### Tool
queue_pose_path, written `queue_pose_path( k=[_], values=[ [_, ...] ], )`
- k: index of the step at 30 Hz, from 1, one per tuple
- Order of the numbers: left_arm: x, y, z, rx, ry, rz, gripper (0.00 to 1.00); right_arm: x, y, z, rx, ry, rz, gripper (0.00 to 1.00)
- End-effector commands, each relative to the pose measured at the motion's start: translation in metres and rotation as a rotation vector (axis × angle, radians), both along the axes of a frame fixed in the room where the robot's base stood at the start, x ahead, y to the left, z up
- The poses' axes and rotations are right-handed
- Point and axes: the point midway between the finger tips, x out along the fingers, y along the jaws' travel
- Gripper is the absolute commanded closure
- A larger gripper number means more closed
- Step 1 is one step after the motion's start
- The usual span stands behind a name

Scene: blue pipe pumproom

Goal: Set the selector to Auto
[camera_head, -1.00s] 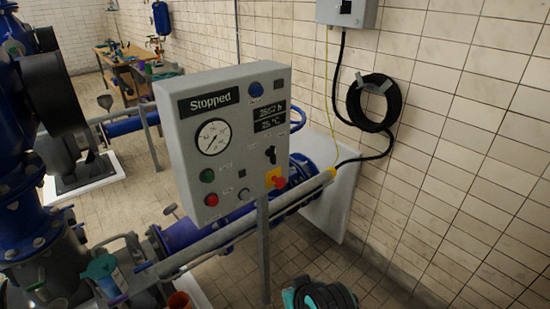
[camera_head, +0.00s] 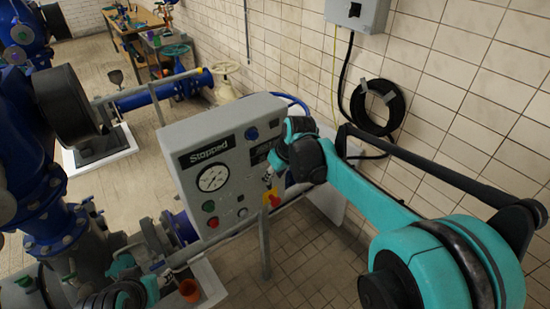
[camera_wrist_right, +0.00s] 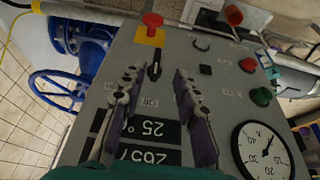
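The grey control panel (camera_head: 220,165) reads "Stopped" and stands at mid-picture in the head view. Its selector, a small black lever knob (camera_wrist_right: 154,70), shows in the right wrist view, where the panel appears upside down. My right gripper (camera_head: 269,178) is in front of the panel's right part and hides the selector in the head view. In the right wrist view its fingers (camera_wrist_right: 158,88) are apart, one on each side of the knob's column, with nothing between them gripped.
A red emergency button (camera_wrist_right: 153,20) on a yellow plate sits close beside the selector. Green (camera_wrist_right: 261,96) and red (camera_wrist_right: 248,64) buttons and a gauge (camera_wrist_right: 262,152) are on the same face. Blue pipework (camera_head: 45,215) stands left. A tiled wall (camera_head: 470,100) is right.

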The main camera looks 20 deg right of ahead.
Motion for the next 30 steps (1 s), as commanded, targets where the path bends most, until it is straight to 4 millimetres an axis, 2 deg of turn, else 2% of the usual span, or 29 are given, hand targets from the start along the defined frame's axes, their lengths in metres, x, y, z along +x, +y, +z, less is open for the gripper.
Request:
queue_pose_path(
  k=[1, 5, 15, 19, 30],
  values=[
    [0.000, 0.000, 0.009, 0.000, 0.000, 0.000, 0.54, 0.006, 0.000, 0.006, 0.001, 0.005, 0.009, 0.69],
    [0.000, 0.000, 0.011, 0.000, 0.000, 0.000, 0.54, 0.014, 0.000, 0.000, 0.002, 0.009, 0.019, 0.69],
    [0.000, 0.000, 0.008, 0.000, 0.000, 0.000, 0.54, 0.032, 0.007, -0.049, 0.001, 0.009, 0.019, 0.69],
    [0.000, 0.000, 0.008, 0.000, 0.000, 0.000, 0.54, 0.037, 0.009, -0.062, 0.001, 0.009, 0.019, 0.69],
    [0.000, 0.000, 0.009, 0.000, 0.000, 0.000, 0.54, 0.039, 0.010, -0.069, 0.001, 0.009, 0.019, 0.69]
  ],
)
